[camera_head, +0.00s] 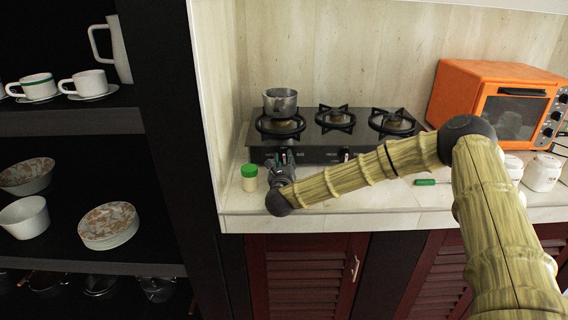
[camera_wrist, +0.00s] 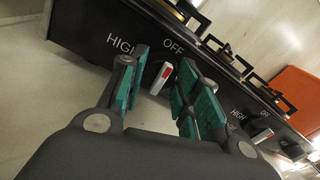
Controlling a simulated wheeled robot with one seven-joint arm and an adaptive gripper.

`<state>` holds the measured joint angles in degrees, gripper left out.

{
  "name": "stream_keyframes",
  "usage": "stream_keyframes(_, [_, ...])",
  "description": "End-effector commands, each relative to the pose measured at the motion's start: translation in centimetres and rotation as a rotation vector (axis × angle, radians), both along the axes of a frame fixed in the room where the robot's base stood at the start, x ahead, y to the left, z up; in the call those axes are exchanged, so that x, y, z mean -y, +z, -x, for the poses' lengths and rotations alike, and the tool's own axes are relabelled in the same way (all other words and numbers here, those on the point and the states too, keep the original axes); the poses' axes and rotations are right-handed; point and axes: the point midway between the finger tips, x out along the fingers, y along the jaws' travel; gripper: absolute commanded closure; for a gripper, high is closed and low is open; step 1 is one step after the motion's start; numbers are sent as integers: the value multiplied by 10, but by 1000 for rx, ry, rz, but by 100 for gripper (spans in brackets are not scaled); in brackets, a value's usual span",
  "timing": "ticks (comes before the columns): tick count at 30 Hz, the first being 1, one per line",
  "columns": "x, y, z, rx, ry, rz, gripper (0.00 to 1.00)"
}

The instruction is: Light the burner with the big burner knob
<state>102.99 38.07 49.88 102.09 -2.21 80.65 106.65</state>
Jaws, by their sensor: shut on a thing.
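The black gas stove (camera_head: 325,155) stands on the counter, with several burners along its top. A metal pot (camera_head: 280,102) sits on the left burner (camera_head: 281,125). My gripper (camera_head: 283,163) is at the stove's front panel, below that burner. In the wrist view, the teal finger pads of my gripper (camera_wrist: 162,70) are on both sides of the left knob (camera_wrist: 160,78), which is pale with a red mark, and the gripper is shut on it. The knob is near the OFF and HIGH labels. A second knob (camera_wrist: 262,135) is further right on the panel. I cannot make out a flame.
A jar with a green lid (camera_head: 249,177) stands just left of my gripper. An orange toaster oven (camera_head: 495,100) and white canisters (camera_head: 541,173) are at the right. A green-handled tool (camera_head: 425,182) lies on the counter. Dark shelves with dishes (camera_head: 109,226) are at the left.

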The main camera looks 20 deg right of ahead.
Motion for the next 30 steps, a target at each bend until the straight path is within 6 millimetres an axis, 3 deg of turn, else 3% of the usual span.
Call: stream_keyframes(30, [-1, -1, -1, -252, 1, 894, 91])
